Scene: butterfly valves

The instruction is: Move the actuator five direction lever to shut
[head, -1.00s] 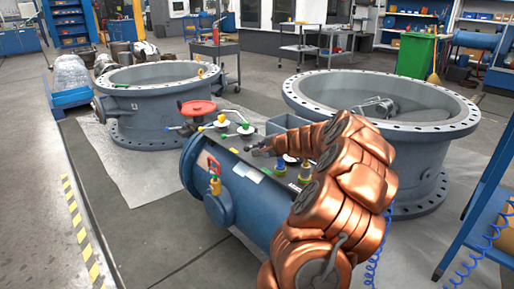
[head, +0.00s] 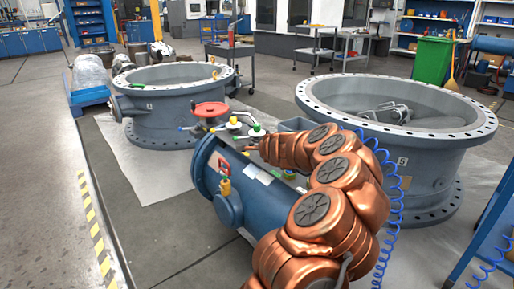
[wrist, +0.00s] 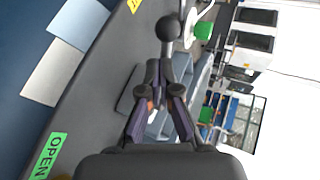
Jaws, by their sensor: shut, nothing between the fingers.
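In the wrist view a dark lever with a round ball knob (wrist: 168,28) stands just beyond my fingertips. Its stem runs down towards them; I cannot tell whether they touch it. A green OPEN label (wrist: 50,155) is at lower left and part of a yellow label (wrist: 135,4) at the top edge. My gripper (wrist: 156,72) is shut and empty. In the head view my gripper (head: 249,148) is over the top of the blue cylindrical actuator (head: 240,195). The lever is too small to make out there, and no number five shows on this actuator.
Large flanged valve bodies stand behind left (head: 160,105) and right (head: 400,130).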

